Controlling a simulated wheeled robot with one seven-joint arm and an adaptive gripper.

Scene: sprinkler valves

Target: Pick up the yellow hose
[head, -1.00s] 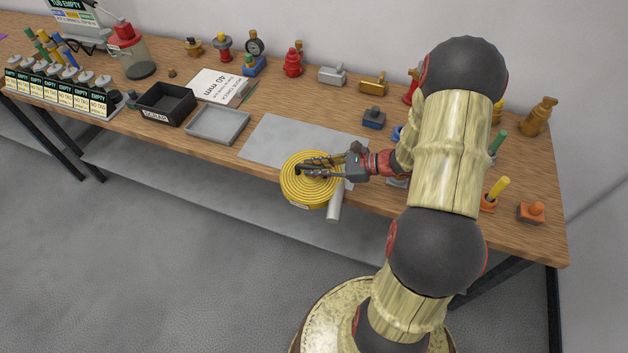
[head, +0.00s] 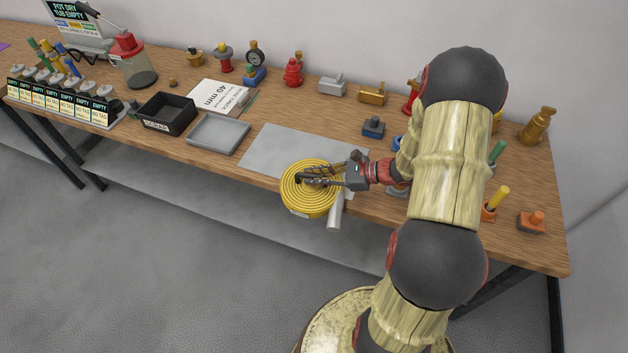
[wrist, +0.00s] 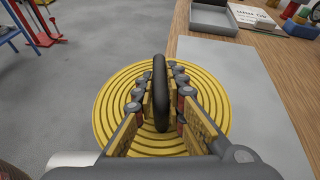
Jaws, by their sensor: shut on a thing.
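The yellow hose (head: 307,207) is a flat round coil with a dark upright handle at its middle, at the front edge of the bench. My gripper (head: 312,180) reaches in from the right over the coil. In the wrist view the fingers (wrist: 160,95) close from both sides on the dark handle (wrist: 160,75), with the yellow coil (wrist: 112,105) spread beneath. A silver metal fitting (head: 335,215) sits at the coil's right side. I cannot tell whether the coil is clear of the bench.
A grey mat (head: 275,148) lies behind the coil. A grey tray (head: 217,146) and black scrap bin (head: 165,125) stand to the left. Valves and fittings line the back, including a red one (head: 293,74). Open floor (head: 190,250) lies in front.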

